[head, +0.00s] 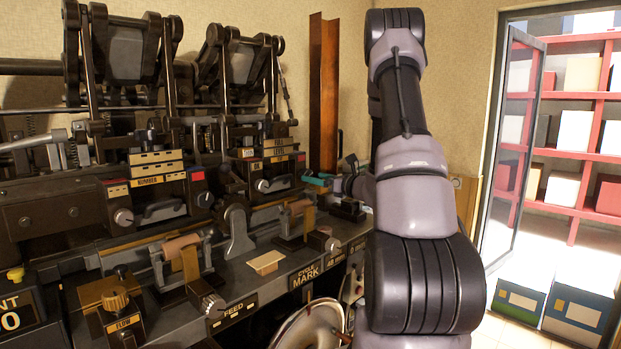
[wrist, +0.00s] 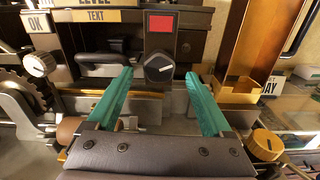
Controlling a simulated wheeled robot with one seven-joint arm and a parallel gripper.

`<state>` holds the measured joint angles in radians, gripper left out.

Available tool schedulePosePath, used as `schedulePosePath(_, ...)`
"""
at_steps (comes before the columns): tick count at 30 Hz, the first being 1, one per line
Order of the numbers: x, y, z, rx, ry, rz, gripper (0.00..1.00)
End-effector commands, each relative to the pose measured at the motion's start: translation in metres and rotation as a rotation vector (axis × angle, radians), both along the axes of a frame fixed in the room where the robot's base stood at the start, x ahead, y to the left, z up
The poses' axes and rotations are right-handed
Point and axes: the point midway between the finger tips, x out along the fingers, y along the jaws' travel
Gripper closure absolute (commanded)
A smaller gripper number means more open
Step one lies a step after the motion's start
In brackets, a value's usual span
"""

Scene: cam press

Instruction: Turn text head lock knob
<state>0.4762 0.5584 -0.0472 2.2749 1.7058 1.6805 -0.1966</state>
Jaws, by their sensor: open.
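The dark lock knob (wrist: 158,67) with a white pointer line is on the front of the text head, below a red square (wrist: 162,22). The pointer slants up to the right. The TEXT label (wrist: 96,15) is at upper left in the wrist view. My gripper (wrist: 159,73) is open, its two teal fingers pointing at the panel with the knob seen between their tips. Neither finger visibly touches the knob; the remaining depth is hard to tell. In the head view my gripper (head: 318,182) is small, at the right end of the machine; the knob is hard to make out there.
A dark handle (wrist: 100,60) lies just beside the left finger. A yellow knob (wrist: 265,143) is at lower right. A rusty upright beam (head: 323,90) stands behind my gripper.

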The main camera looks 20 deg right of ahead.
Motion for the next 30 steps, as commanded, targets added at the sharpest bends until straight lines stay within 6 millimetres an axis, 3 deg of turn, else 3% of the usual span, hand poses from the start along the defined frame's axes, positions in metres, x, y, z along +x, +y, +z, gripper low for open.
schedulePosePath(6,0.024,0.01,0.0,-0.001,0.0,0.002,0.16)
schedulePosePath(17,0.029,0.012,0.0,0.001,0.0,0.0,0.16)
schedulePosePath(24,0.029,0.012,0.0,0.001,0.0,0.001,1.0)
schedulePosePath(30,0.029,0.012,0.0,0.011,0.005,0.001,1.0)
